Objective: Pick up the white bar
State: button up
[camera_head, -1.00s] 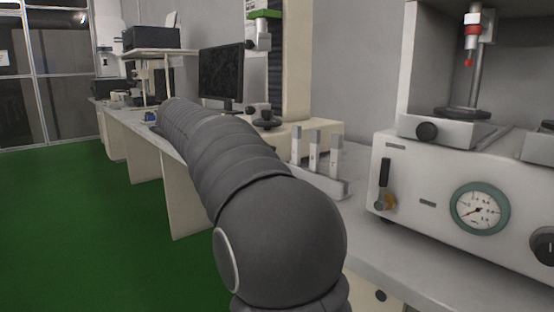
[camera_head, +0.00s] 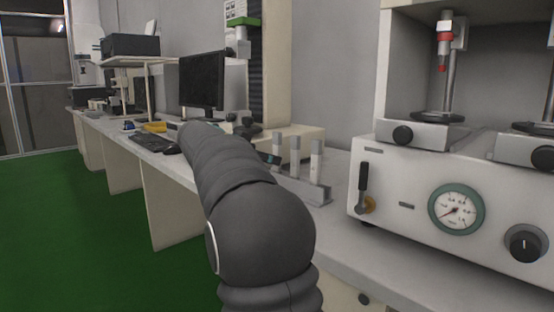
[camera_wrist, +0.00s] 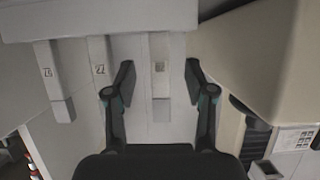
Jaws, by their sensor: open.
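Three upright white bars stand in a row in a grey-white rack (camera_head: 305,190) on the bench. In the wrist view the rack (camera_wrist: 100,20) lies along the top edge, with the bars hanging down in the picture. My gripper (camera_wrist: 160,72) is open, its two dark fingers on either side of the rightmost white bar (camera_wrist: 161,82), with a gap on both sides. I cannot tell how deep the fingers reach. The middle bar (camera_wrist: 101,68) and left bar (camera_wrist: 53,80) are outside the left finger. In the head view my arm hides most of the gripper near the leftmost bar (camera_head: 277,145).
A beige machine base (camera_wrist: 255,60) is close right of the fingers in the wrist view. A white instrument with a gauge (camera_head: 456,209) stands right of the rack. A monitor (camera_head: 201,82) and keyboard (camera_head: 152,143) are farther along the bench. The green floor (camera_head: 70,230) is open.

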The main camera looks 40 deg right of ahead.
aim_at(275, 133)
jog(key=x, duration=0.4)
jog(key=shift+d+f, duration=0.1)
jog(key=shift+d, duration=0.15)
grip_shut()
notch_tip(275, 133, up, 8)
jog(key=shift+f+p, duration=0.2)
jog(key=shift+p, duration=0.6)
jog(key=s+a+b, duration=0.1)
jog(key=a, duration=1.7)
jog(key=shift+s+f, duration=0.2)
jog(key=shift+f, duration=0.1)
